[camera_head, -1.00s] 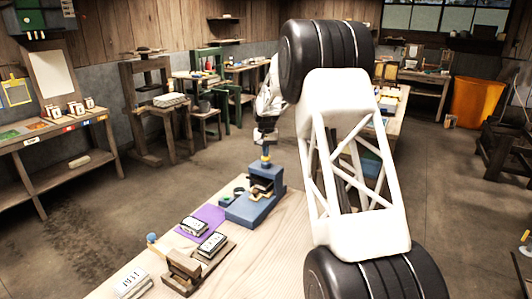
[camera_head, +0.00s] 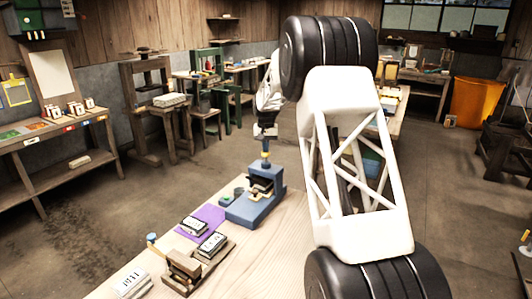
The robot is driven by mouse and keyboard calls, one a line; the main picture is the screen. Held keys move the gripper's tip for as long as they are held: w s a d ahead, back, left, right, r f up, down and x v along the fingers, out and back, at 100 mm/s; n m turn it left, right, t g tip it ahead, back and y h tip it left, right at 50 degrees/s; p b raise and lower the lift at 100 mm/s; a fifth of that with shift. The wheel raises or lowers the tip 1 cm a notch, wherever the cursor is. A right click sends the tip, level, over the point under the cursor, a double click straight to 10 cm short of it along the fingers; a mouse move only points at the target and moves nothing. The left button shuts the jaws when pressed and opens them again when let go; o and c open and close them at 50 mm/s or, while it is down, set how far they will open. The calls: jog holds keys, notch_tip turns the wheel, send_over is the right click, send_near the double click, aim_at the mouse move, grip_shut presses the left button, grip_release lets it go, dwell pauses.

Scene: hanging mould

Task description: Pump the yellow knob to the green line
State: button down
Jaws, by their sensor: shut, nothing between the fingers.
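A blue press (camera_head: 262,207) stands on the pale wooden bench. My gripper (camera_head: 266,136) is shut and empty, just above that upright piece. I cannot tell whether its fingertips touch it. The green line is too small to make out. A small dark-green round item (camera_head: 239,191) sits at the left of the press.
A purple mat (camera_head: 212,214) with a dark-framed block lies left of the press. A wooden fixture (camera_head: 180,268) with a blue-topped lever and a white numbered block (camera_head: 131,281) are nearer. My large arm link hides the bench's right side. Bare bench lies in front of the press.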

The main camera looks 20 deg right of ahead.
jog(key=shift+f, duration=1.15)
jog(key=shift+r, duration=1.15)
jog(key=shift+f, duration=1)
jog(key=shift+r, duration=1.05)
jog(key=shift+r, duration=2.95)
